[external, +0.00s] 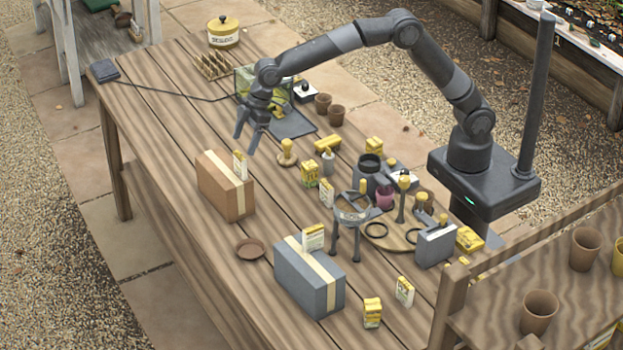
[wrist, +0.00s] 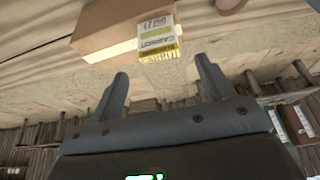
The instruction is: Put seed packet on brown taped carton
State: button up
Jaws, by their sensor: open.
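The brown taped carton (external: 212,186) stands on the wooden table, left of the middle. A seed packet, white and yellow (external: 240,166), appears upright on its top, by the pale tape. In the wrist view the carton (wrist: 105,32) and the packet (wrist: 156,42), lettered CARROT, lie just beyond my fingertips. My gripper (external: 245,143) is open, fingers down, slightly above and behind the packet. The wrist view shows my gripper (wrist: 163,82) with nothing between its fingers. The packet is apart from the fingers there.
A grey taped carton (external: 298,278) with another packet (external: 313,237) stands nearer the front. A small brown saucer (external: 250,249) lies between the cartons. A wooden stamp (external: 287,153), yellow boxes and a stand (external: 351,212) crowd the right. The table's left side is mostly clear.

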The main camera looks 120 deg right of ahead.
jog(key=s+a+r, duration=0.6)
jog(key=s+r, duration=0.1)
jog(key=s, duration=0.4)
jog(key=s+a+r, duration=0.6)
jog(key=s+r, duration=0.1)
jog(key=s, duration=0.5)
jog(key=s+a+f, duration=0.2)
jog(key=s, duration=0.6)
jog(key=s+a+f, duration=0.2)
jog(key=s+f, duration=0.1)
jog(key=s, duration=0.5)
jog(key=s+a+f+t, duration=0.1)
jog(key=s+a+f, duration=0.1)
jog(key=s, duration=0.6)
jog(key=shift+f, duration=0.2)
